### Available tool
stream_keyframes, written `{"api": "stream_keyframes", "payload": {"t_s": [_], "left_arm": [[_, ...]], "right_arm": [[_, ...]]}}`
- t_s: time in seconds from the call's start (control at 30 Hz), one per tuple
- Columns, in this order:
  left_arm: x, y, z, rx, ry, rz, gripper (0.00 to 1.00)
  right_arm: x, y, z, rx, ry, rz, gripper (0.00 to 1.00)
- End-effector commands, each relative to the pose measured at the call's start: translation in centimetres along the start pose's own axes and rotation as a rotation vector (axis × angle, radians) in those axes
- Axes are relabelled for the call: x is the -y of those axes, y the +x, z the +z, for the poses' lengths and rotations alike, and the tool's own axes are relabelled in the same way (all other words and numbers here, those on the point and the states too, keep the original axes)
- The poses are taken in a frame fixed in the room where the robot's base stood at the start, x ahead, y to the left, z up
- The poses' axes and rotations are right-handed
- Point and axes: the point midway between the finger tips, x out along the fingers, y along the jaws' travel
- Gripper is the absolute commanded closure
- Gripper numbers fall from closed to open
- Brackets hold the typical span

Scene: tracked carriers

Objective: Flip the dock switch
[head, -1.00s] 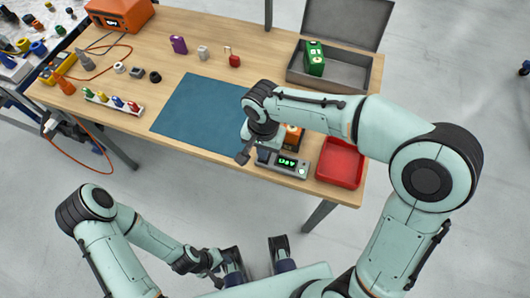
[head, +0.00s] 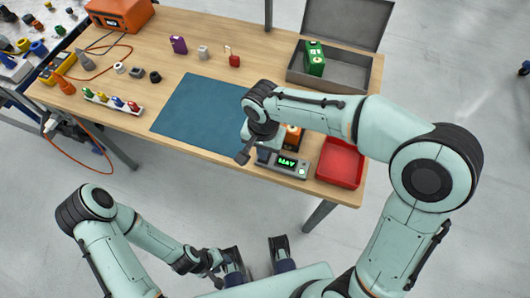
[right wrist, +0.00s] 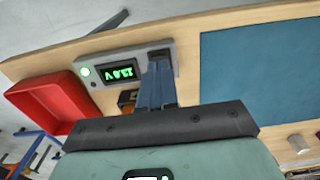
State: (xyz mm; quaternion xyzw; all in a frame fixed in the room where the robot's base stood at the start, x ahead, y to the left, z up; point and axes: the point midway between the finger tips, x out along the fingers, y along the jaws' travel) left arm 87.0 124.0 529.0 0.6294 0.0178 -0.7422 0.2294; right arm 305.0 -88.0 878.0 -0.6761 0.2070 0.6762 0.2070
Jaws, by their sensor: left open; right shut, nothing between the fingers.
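The dock is a grey box (head: 290,163) at the table's front edge, with a lit green display; it also shows in the right wrist view (right wrist: 98,66). A round pale button or lamp with a green glow (right wrist: 85,71) sits at one end. My right gripper (head: 265,156) is shut and empty, its fingertips (right wrist: 159,56) at the dock's other end, touching or very close. They hide that end, and I cannot make out the switch or its position. My left gripper (head: 256,248) is open and empty, low in front of the table.
A red tray (head: 340,163) stands beside the dock, and an orange-and-black block (head: 294,136) is just behind it, partly hidden by my right arm. A blue mat (head: 190,112) lies left. A grey open case (head: 350,77) holds a green block (head: 314,58).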

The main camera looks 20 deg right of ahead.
Motion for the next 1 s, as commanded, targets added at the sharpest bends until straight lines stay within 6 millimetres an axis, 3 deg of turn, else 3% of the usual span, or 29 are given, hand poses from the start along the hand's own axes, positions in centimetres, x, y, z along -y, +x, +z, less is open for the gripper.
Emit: {"api": "stream_keyframes", "payload": {"t_s": [1.0], "left_arm": [[0.23,0.67,-0.01,0.002,-0.001,-0.001,0.57]], "right_arm": [[0.0,0.91,0.01,0.0,0.0,0.0,1.0]]}}
